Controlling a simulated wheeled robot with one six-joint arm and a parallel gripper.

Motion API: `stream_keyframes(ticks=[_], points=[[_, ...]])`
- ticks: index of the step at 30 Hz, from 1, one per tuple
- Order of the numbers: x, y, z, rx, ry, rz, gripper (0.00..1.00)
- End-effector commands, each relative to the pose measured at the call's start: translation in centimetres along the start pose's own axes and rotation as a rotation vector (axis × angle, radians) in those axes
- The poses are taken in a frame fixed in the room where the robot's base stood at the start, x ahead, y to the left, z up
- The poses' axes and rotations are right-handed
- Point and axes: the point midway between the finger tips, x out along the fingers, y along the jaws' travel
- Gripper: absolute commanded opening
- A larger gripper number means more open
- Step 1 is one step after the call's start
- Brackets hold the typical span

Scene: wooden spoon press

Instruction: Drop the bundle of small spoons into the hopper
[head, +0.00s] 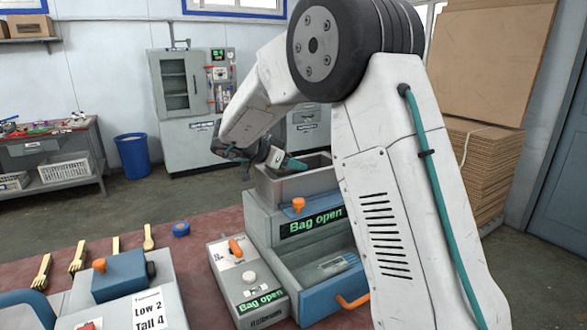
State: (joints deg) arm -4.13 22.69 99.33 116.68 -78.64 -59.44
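The hopper (294,182) is a grey open-topped box on top of the press, right of the middle in the head view. My gripper (292,162) is at the hopper's open top, partly over its rim; it looks small and dark with teal parts. I cannot tell how its fingers stand or whether anything is between them. No bundle of small spoons can be made out; the hopper's inside is largely hidden.
A grey control box (245,280) with an orange lever also reads "Bag open". A blue-grey device (125,285) labelled "Low 2 Tall 4" stands front left. Several wooden utensils (77,257) and a blue round item (181,229) lie on the red-brown surface. My arm hides much of the right side.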

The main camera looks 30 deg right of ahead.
Motion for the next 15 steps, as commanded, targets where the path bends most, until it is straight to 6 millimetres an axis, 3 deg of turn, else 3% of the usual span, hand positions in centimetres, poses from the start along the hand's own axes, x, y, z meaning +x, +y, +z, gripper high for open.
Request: stream_keyframes(ticks=[9, 15], points=[[-7.2, -0.1, 0.2, -0.001, -0.001, -0.003, 0.35], [-10.5, -0.1, 0.2, -0.002, 0.0, -0.002, 0.35]])
